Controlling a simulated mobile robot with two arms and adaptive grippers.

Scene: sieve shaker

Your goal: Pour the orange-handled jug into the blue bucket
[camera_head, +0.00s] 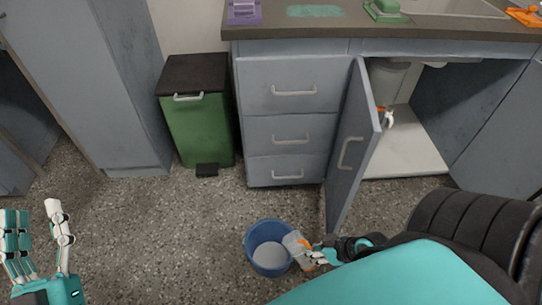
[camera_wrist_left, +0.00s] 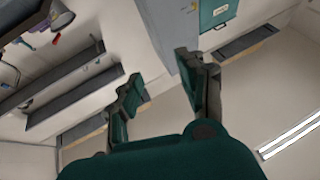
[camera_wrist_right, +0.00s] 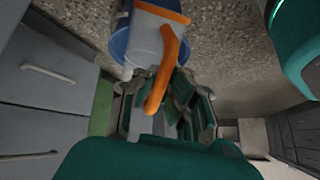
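The blue bucket (camera_head: 251,236) stands on the floor in the head view, with a pale grey area inside at its bottom; I cannot tell if that is liquid. The translucent jug (camera_head: 296,243) with its orange handle is at the bucket's right rim, tilted toward it. My right gripper (camera_head: 311,256) holds the jug by the handle. In the right wrist view the jug's orange handle (camera_wrist_right: 170,65) crosses the fingers (camera_wrist_right: 166,104), with the blue bucket (camera_wrist_right: 121,45) behind the jug. My left gripper (camera_head: 38,240) is open and empty, fingers up, far left of the bucket.
An open cabinet door (camera_head: 353,145) stands just behind the bucket and my right arm. A green bin (camera_head: 199,127) with a black lid and a drawer unit (camera_head: 276,131) stand further back. The floor left of the bucket is clear.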

